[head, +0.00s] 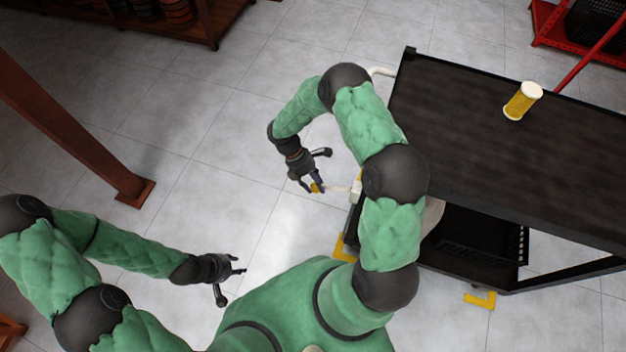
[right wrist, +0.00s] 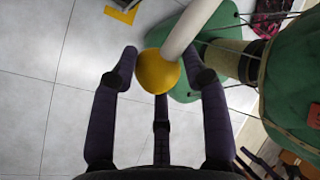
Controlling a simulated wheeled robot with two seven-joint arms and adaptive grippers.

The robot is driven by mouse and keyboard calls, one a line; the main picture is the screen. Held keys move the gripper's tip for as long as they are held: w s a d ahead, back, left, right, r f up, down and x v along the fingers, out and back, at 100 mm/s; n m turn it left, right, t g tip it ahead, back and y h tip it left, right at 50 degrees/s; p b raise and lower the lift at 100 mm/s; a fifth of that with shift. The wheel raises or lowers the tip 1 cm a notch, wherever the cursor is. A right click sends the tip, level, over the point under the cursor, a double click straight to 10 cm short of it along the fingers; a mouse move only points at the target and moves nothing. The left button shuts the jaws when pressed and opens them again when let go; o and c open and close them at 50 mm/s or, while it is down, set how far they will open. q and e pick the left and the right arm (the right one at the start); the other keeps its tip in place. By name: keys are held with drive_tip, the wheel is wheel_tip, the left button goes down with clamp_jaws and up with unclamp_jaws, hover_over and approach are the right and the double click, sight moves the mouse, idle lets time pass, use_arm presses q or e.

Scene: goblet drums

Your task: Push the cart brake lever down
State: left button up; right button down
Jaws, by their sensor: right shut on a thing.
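The brake lever is a pale rod (head: 341,188) with a yellow knob (head: 316,187), sticking out from the near left end of the black cart (head: 450,110). My right gripper (head: 321,173) is at the lever's free end and shut on the knob. In the right wrist view the yellow knob (right wrist: 158,72) sits between the fingers near their tips, and the pale rod (right wrist: 192,28) runs up and right from it. The lever's pivot is partly hidden by my right arm. My left gripper (head: 232,284) is open and empty over the floor, at lower left.
A yellow-and-white goblet drum (head: 522,101) stands on the cart top. Yellow corner marks (head: 480,300) are on the floor by the cart. A brown post (head: 75,125) stands at left, a drum shelf (head: 150,25) at upper left. A red rack (head: 570,35) is at upper right.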

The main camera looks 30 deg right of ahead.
drive_tip(key=shift+f, duration=0.3)
drive_tip(key=c, duration=1)
unclamp_jaws()
drive_tip(key=o, duration=0.4)
drive_tip(key=shift+f, duration=0.1)
drive_tip(key=shift+w, duration=0.1)
drive_tip(key=v, duration=1.2)
